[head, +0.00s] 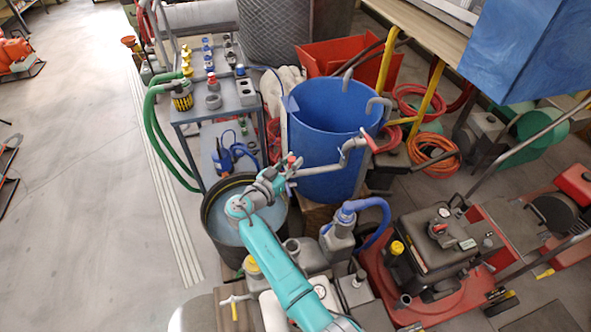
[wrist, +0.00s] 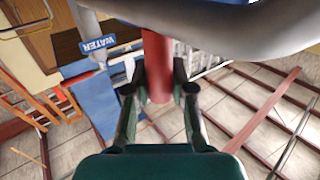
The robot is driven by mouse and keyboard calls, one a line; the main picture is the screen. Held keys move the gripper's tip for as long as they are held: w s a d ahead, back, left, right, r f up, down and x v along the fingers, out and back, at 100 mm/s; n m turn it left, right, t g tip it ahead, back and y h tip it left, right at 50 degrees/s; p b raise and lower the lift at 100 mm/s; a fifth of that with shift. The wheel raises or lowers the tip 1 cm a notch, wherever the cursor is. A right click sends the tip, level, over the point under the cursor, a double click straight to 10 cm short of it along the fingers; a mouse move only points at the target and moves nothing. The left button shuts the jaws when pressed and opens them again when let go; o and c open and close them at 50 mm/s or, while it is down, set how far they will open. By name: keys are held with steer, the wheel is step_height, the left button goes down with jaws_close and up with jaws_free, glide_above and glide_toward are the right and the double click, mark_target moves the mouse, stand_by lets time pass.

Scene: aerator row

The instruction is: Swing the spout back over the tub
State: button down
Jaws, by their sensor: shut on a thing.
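A grey bent pipe, the spout (head: 315,172), runs across the picture in front of the blue barrel's near wall. Its left end meets my gripper (head: 277,181). In the wrist view, my gripper (wrist: 160,92) is shut on a red upright handle (wrist: 157,68) below a thick grey pipe (wrist: 225,25). A red tip (head: 291,158) shows beside the gripper in the head view. A black round tub (head: 206,208) with pale liquid stands below and left of the gripper, partly hidden by my arm. The spout's outlet cannot be made out.
A large open blue barrel (head: 325,155) stands behind the spout. A grey cart (head: 205,112) with bottles and green hoses is at left. Jugs (head: 338,240) and a red machine (head: 430,265) crowd the near right. The floor at far left is mostly clear.

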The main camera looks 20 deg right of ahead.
steer(key=w+d+m+g+h, duration=0.1)
steer(key=w+d+m+g, duration=0.1)
steer(key=w, duration=0.5)
steer(key=shift+w+d+g+h, duration=0.15)
steer(key=shift+w+g+h, duration=0.05)
steer(key=shift+g+h, duration=0.25)
stand_by(0.4)
steer(key=c, duration=1)
jaws_free()
steer(key=shift+o, duration=0.2)
steer(key=v, duration=1.2)
